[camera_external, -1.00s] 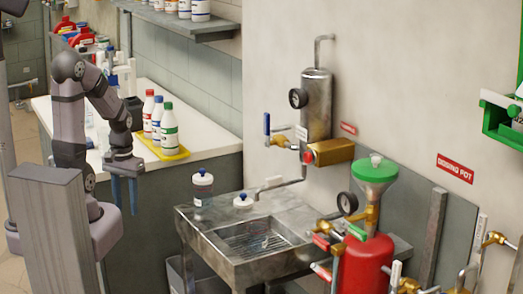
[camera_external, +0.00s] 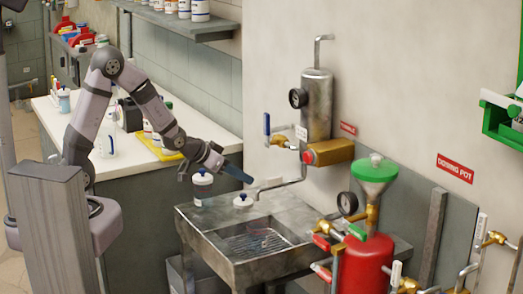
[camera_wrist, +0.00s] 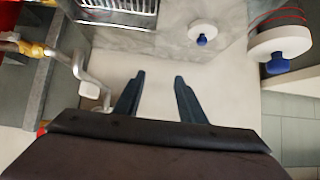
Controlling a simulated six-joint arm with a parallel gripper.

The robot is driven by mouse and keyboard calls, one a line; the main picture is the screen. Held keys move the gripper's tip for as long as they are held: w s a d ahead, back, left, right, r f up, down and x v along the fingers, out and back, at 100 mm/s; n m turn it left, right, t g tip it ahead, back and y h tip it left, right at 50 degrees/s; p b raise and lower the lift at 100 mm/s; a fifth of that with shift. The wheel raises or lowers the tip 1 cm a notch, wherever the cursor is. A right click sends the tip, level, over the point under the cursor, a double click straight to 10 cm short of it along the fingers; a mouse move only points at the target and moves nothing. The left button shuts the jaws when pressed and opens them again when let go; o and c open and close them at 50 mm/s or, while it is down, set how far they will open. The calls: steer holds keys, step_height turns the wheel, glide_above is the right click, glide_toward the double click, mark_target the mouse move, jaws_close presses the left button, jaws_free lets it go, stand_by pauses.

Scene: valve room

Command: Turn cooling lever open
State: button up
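A blue upright lever (camera_external: 267,122) sits on a brass valve (camera_external: 279,140) at the left of a grey metal cylinder (camera_external: 317,105) on the wall. It is probably the cooling lever, but I cannot read its label. My gripper (camera_external: 244,177) is above the back left of the sink bench, below and left of that lever and apart from it. In the wrist view my gripper (camera_wrist: 156,88) shows two blue fingers spread with nothing between them. The blue lever cannot be made out in the wrist view.
A bent drain pipe (camera_external: 283,184) runs to the right. The metal sink (camera_external: 212,247) and a red pot (camera_external: 366,266) with more valves stand in front.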

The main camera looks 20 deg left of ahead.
mark_target(265, 119)
steer(key=w+d+r+t+h, duration=0.1)
steer(key=r+h, duration=0.1)
steer(key=r, duration=0.3)
steer(key=w+d+r+t+h, duration=0.1)
steer(key=r+t, duration=0.1)
steer(key=r, duration=0.3)
steer(key=w+d+r+t+h, duration=0.1)
steer(key=d+r+t+h, duration=0.1)
steer(key=r, duration=0.3)
steer(key=shift+w+d+r+h, duration=0.1)
steer(key=shift+w+r+h, duration=0.1)
steer(key=shift+r+h, duration=0.1)
steer(key=shift+p+x, duration=1.65)
steer(key=shift+x, duration=2.05)
steer(key=shift+f, duration=0.15)
jaws_close()
